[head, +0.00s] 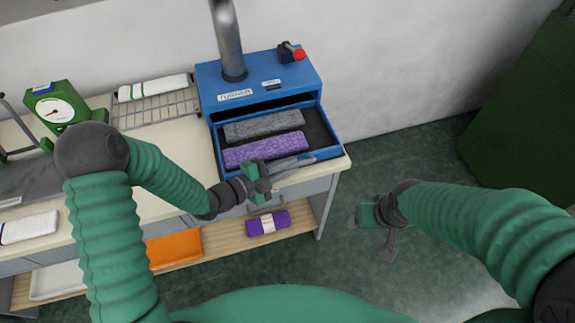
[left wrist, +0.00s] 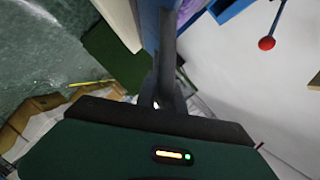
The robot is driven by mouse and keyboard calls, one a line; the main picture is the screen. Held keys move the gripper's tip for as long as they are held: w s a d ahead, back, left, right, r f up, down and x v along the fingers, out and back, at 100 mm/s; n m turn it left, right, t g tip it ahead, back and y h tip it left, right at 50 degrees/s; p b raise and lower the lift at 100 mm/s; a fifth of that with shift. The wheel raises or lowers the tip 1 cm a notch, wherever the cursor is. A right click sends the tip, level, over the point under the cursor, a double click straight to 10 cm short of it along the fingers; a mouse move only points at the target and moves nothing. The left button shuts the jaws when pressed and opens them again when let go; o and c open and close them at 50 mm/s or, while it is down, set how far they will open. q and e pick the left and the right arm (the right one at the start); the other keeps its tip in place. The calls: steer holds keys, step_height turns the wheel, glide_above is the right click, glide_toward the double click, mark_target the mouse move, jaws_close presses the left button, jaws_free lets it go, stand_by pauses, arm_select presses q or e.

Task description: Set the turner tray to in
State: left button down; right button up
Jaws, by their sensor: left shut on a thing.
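The turner (head: 238,84) is a blue box at the back of the bench, labelled TURNER. Its tray (head: 332,152) is slid out at the front, with a dark floor and blue walls. A grey slab (head: 263,125) and a purple speckled slab (head: 262,149) lie side by side in it. My left gripper (head: 291,166) is shut on the tray's front wall; the left wrist view shows a blue edge (left wrist: 149,24) at the fingers (left wrist: 164,70). The fingers partly hide the front edge. My right gripper (head: 385,238) hangs over the floor right of the bench, apart from everything.
A red knob (head: 299,54) sits on the turner's top, and a grey pipe (head: 228,40) rises from it. A wire rack (head: 160,108) and green dial scale (head: 57,107) stand left. Below, the shelf holds a purple bundle (head: 281,222) and orange cloth (head: 175,245). Floor right is clear.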

arm_select(q)
steer(key=shift+w+a+f, duration=0.1)
steer(key=shift+a+f, duration=0.05)
steer(key=shift+f, duration=0.05)
stand_by(0.6)
